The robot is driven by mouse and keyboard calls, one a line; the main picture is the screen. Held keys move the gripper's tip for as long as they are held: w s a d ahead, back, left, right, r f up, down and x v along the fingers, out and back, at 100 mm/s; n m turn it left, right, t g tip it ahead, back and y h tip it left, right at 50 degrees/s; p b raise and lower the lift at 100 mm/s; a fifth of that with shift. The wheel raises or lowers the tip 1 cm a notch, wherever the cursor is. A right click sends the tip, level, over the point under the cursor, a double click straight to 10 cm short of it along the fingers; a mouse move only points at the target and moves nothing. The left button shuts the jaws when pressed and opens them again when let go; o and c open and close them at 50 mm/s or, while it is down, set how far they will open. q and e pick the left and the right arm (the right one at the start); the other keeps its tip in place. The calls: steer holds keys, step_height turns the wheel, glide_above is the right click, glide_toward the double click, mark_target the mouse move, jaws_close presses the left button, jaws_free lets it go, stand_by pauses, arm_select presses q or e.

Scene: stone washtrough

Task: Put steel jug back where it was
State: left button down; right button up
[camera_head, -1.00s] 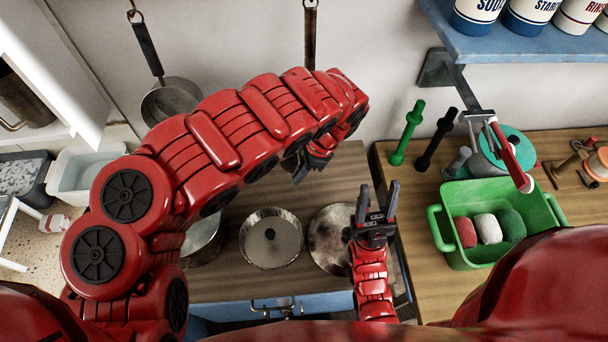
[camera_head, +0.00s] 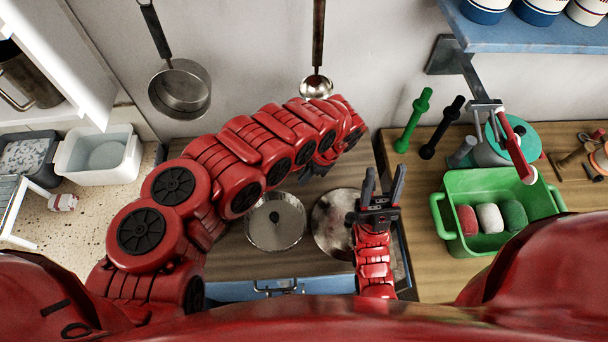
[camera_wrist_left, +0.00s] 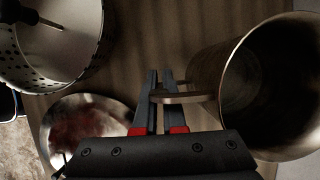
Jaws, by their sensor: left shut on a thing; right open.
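The steel jug (camera_wrist_left: 270,85) shows in the left wrist view as a round metal vessel at the right, its mouth partly in view. My left gripper (camera_wrist_left: 158,85) is shut on its handle (camera_wrist_left: 182,97). In the head view my left gripper (camera_head: 312,168) is at the end of the bent red arm, above the back of the wooden counter, and the held jug is hidden by the arm. My right gripper (camera_head: 383,185) is open and empty, in front of the wall, beside a stained round metal disc (camera_head: 335,222).
A round metal pot (camera_head: 274,222) stands left of the disc; a perforated pot (camera_wrist_left: 15,60) shows in the wrist view. A pan (camera_head: 180,90) and a ladle (camera_head: 317,86) hang on the wall. A green tub (camera_head: 455,205) stands right. A dark jug (camera_head: 30,78) stands in the cabinet.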

arm_select(q)
steer(key=shift+f, duration=0.1)
steer(key=c, duration=1.4)
jaws_free()
steer(key=o, duration=0.4)
steer(key=shift+r, duration=0.25)
steer(key=b+v, duration=0.2)
steer(key=v, duration=0.9)
steer(key=shift+d+r+b, duration=0.25)
steer(key=shift+r+b, duration=0.05)
steer(key=shift+b, duration=0.1)
